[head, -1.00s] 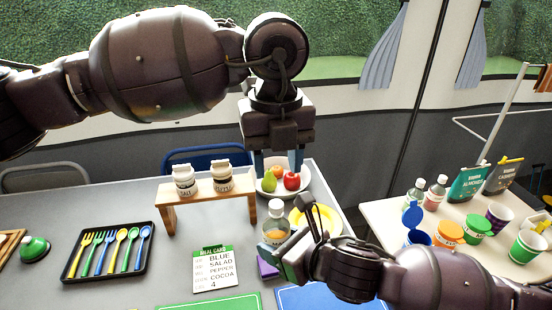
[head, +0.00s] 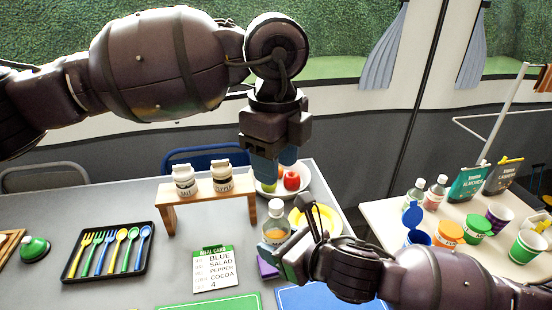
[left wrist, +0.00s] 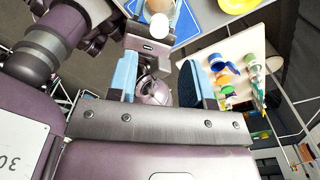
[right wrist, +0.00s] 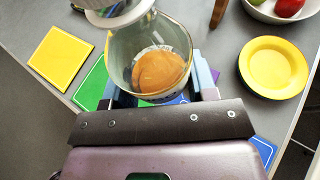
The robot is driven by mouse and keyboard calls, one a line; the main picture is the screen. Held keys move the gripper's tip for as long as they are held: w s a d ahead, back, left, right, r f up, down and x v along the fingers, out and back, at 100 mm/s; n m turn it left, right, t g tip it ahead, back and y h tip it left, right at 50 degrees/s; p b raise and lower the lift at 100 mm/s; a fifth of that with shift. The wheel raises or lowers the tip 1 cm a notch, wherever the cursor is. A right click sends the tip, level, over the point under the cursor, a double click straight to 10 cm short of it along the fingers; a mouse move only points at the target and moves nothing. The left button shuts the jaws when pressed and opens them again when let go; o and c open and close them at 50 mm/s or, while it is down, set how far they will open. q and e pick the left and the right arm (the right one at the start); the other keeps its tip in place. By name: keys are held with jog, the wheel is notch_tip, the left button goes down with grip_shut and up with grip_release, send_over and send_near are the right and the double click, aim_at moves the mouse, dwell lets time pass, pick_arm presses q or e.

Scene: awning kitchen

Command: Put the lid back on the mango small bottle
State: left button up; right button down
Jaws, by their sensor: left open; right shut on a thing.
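The small clear bottle (head: 276,231) with orange contents is upright in my right gripper (head: 287,246), above the table's front right. A whitish cap-like top (head: 277,206) shows at its neck and appears to sit on it. In the right wrist view the bottle (right wrist: 150,62) fills the space between the fingers, with the pale top (right wrist: 118,12) at the upper edge. My left gripper (head: 277,170) is open and empty, higher up and in front of the fruit bowl. In the left wrist view nothing is held between its blue fingers (left wrist: 160,85).
A white fruit bowl (head: 305,186) stands behind the bottle, and a yellow plate (head: 327,222) is right of it. A wooden stand (head: 207,193) with two shakers is at left. A cutlery tray (head: 108,252) and meal card (head: 215,268) lie on the table. A side table holds cups.

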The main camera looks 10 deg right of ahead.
aim_at(277, 203)
pick_arm(q)
jog(key=shift+f, duration=4)
grip_shut()
jog(key=m, duration=0.6)
jog(key=shift+m, duration=0.3)
jog(key=shift+o, duration=0.3)
grip_release()
jog(key=shift+r, duration=0.1)
